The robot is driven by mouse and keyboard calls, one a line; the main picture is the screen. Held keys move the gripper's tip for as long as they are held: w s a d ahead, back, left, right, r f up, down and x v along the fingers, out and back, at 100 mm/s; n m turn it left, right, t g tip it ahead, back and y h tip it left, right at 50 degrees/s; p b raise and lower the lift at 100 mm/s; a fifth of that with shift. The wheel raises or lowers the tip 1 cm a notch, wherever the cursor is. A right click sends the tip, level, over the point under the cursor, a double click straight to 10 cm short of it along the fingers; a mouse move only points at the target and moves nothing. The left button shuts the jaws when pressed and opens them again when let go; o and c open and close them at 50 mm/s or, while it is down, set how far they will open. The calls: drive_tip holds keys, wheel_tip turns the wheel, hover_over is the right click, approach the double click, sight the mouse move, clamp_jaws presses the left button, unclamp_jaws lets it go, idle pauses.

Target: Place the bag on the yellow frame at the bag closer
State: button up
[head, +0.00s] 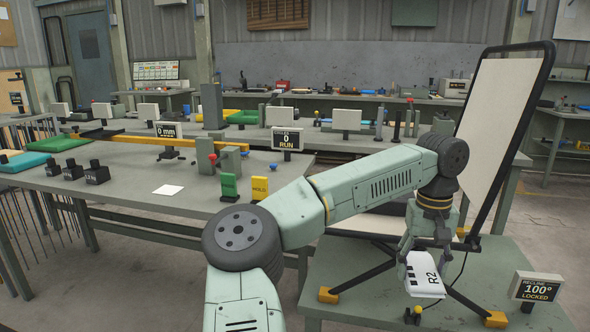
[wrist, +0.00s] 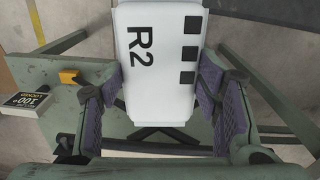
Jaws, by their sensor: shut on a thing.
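My gripper (head: 424,256) hangs at the lower right over the lounger's table and is shut on a white block marked R2 (head: 424,279). The wrist view shows the block (wrist: 160,60) with black squares, between purple finger pads. I cannot tell whether it touches anything below. A long yellow bar (head: 190,145) runs along the left bench, away from my gripper. A post with a red part (head: 206,155) and a display reading 0 RUN (head: 287,139) stand near its right end. Flat teal (head: 22,161) and green (head: 62,143) pieces lie at the left; I cannot tell which thing is the bag.
A lounger with a pale panel (head: 497,120) stands on the right table, beside a sign reading 100° LOCKED (head: 537,288). A thin black cable hangs near my gripper. Green (head: 229,187) and yellow (head: 260,189) upright plates stand at the left bench's front edge. A white sheet (head: 168,190) lies there.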

drive_tip(key=w+a+f+n, duration=0.1)
drive_tip(key=w+a+f, duration=0.2)
drive_tip(key=a+f, duration=0.7)
drive_tip(key=w+a+f, duration=0.3)
drive_tip(key=a+f, duration=0.4)
drive_tip(key=f, duration=0.5)
drive_tip(key=w+a+f+n, duration=0.1)
drive_tip(key=w+a+f, duration=0.3)
drive_tip(key=a+f, duration=0.6)
drive_tip(key=s+d+f, duration=0.1)
drive_tip(key=s+f, duration=1)
drive_tip(key=f, duration=0.1)
drive_tip(key=shift+s, duration=0.25)
